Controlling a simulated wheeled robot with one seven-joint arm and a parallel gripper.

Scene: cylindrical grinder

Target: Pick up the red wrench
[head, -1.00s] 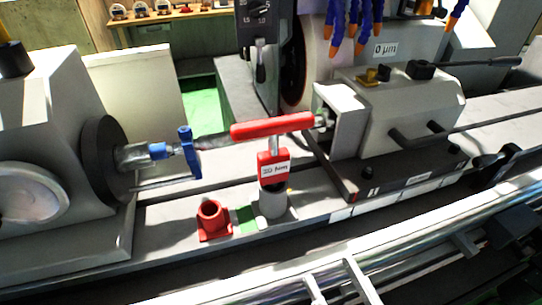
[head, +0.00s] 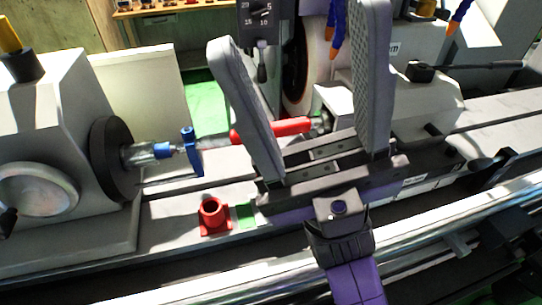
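The red wrench (head: 292,127) shows as a red horizontal bar above the machine bed. Part of it lies behind the left finger in the picture, and its lower part is hidden by my gripper. My gripper (head: 299,28) is open and empty, with its two long grey fingers spread wide and pointing up the picture. The red bar crosses the gap between them in this view. I cannot tell whether it is between the fingers in depth or beyond them.
A red ring-shaped holder (head: 214,215) and a green block (head: 246,214) sit on the bed left of my gripper. A chuck (head: 112,160) and a blue clamp (head: 190,150) are at the left. The grinding wheel (head: 295,65) stands behind the fingers.

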